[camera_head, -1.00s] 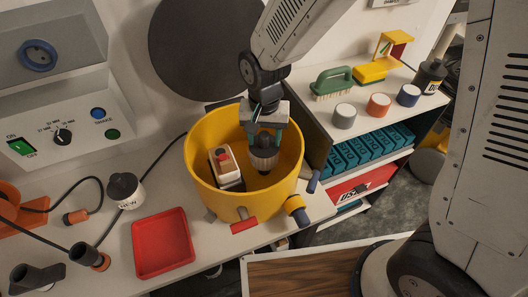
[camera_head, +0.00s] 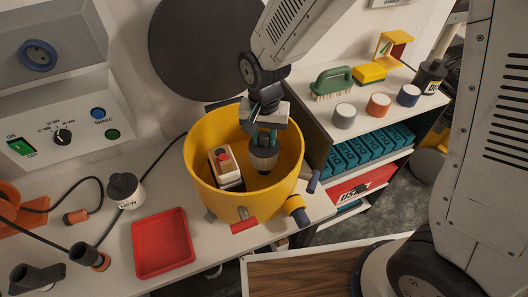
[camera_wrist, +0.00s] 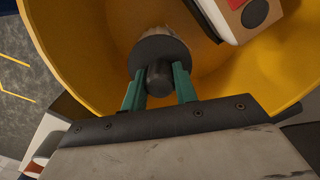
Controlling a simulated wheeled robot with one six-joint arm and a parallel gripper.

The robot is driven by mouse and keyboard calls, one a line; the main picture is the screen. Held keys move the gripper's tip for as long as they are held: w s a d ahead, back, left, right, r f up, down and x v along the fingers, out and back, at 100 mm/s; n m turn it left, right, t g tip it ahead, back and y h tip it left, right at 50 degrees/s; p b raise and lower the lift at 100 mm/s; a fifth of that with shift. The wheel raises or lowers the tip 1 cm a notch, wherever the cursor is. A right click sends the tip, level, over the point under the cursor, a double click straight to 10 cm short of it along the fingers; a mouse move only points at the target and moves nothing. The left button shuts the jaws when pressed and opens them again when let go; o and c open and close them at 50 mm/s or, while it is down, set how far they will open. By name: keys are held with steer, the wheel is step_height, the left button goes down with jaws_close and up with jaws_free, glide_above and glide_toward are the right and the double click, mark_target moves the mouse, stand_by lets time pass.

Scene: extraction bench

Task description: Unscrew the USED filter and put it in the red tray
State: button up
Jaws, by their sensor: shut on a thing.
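My gripper (camera_head: 264,136) reaches down into the yellow tub (camera_head: 204,165), and its teal fingers are shut on the knob of a dark-topped filter (camera_head: 264,159). In the wrist view the fingers (camera_wrist: 160,88) straddle the black knob of this filter (camera_wrist: 160,45), with a paler body beyond its dark cap. No label shows on it, and its base is hidden. The red tray (camera_head: 163,243) lies empty on the bench, left of the tub. A white filter with a black top, marked NEW (camera_head: 126,190), stands behind the tray.
A white box with a red button (camera_head: 225,166) sits inside the tub, left of the held filter. A small shelf (camera_head: 330,112) stands close right of the tub with a green brush (camera_head: 332,83) and several round caps. Cables cross the bench at left.

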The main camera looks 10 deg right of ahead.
steer(key=shift+n, duration=0.5)
steer(key=shift+r, duration=0.15)
steer(key=shift+r, duration=2.6)
steer(key=shift+f, duration=1.65)
